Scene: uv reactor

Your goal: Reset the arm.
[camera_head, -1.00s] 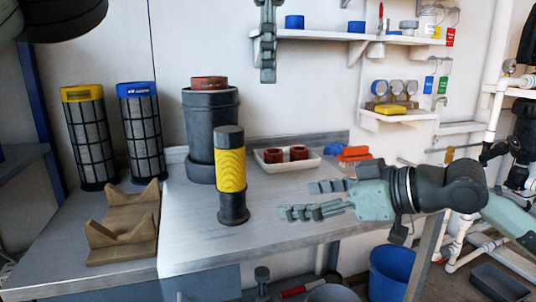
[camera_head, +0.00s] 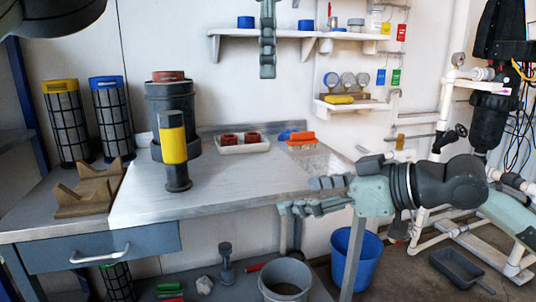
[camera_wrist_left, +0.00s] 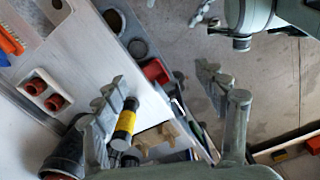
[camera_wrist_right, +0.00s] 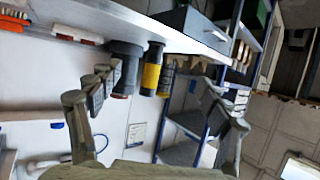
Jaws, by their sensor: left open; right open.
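My right gripper (camera_head: 314,196) is open and empty, pointing left at the front right of the bench, in the head view. Its spread fingers also show in the right wrist view (camera_wrist_right: 160,110). My left gripper (camera_head: 267,38) hangs at the top middle of the head view, in front of the wall shelf. In the left wrist view its fingers (camera_wrist_left: 160,105) are spread wide and empty. A black cylinder with a yellow band (camera_head: 173,146) stands upright on the bench, apart from both grippers.
A wooden cradle (camera_head: 88,190) and two filter cartridges with yellow (camera_head: 65,125) and blue (camera_head: 115,120) caps stand at left. A dark canister (camera_head: 171,100) and a white tray (camera_head: 243,146) stand behind. A blue bucket (camera_head: 356,255) and white pipes (camera_head: 443,120) are at right. The bench middle is clear.

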